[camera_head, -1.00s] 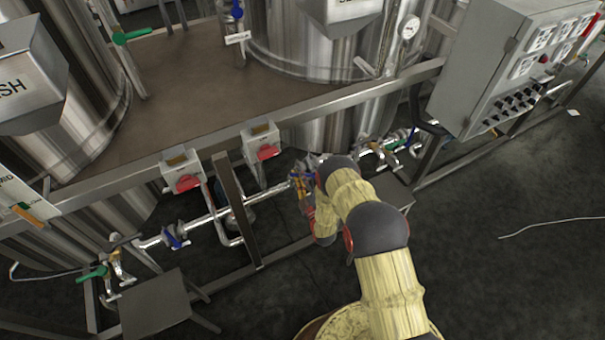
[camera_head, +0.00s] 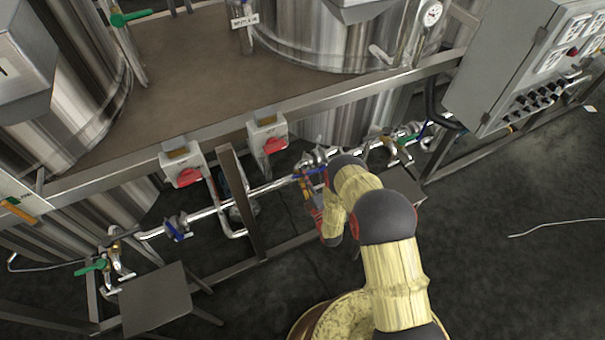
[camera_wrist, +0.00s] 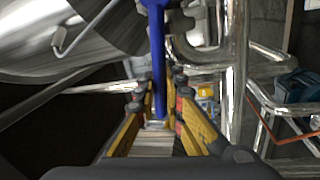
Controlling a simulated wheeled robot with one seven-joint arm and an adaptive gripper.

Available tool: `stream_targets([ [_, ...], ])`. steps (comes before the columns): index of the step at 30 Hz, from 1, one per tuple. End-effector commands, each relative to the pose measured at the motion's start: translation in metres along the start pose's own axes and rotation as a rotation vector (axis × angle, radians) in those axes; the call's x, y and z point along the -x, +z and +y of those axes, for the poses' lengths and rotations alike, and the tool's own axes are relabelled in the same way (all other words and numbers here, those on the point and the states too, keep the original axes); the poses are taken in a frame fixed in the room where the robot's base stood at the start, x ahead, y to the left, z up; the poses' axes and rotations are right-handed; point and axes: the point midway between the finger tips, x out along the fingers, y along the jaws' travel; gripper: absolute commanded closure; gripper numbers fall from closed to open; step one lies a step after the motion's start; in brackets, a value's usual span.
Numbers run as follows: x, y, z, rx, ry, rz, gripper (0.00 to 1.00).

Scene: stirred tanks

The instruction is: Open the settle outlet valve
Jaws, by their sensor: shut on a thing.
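A blue valve handle (camera_wrist: 157,60) runs down the middle of the wrist view, and its lower end lies between the two yellow fingers of my gripper (camera_wrist: 155,105). My gripper is shut on this handle. In the head view the blue handle (camera_head: 315,171) shows as a short bar by the silver pipe, with my gripper (camera_head: 309,187) at it, partly hidden by my arm. No label is readable on this valve. Another blue-handled valve (camera_head: 177,229) sits farther left on the same pipe, apart from my gripper.
Two grey switch boxes with red knobs (camera_head: 187,177) (camera_head: 274,145) hang on the frame above the pipe. Green-handled valves (camera_head: 90,267) stand at the left end. A control cabinet (camera_head: 510,65) is at right. Dark floor at right is mostly clear.

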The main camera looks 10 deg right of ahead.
Motion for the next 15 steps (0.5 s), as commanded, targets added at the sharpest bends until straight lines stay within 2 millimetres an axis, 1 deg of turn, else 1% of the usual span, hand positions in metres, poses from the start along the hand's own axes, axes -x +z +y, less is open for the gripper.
stream_targets([
  [6, 0.0007, -0.0011, -0.0010, -0.002, -0.003, 0.002, 1.00],
  [7, 0.0007, -0.0011, -0.0011, -0.002, -0.003, 0.002, 0.89],
  [15, 0.0003, -0.0005, -0.0005, -0.002, -0.001, 0.001, 0.73],
])
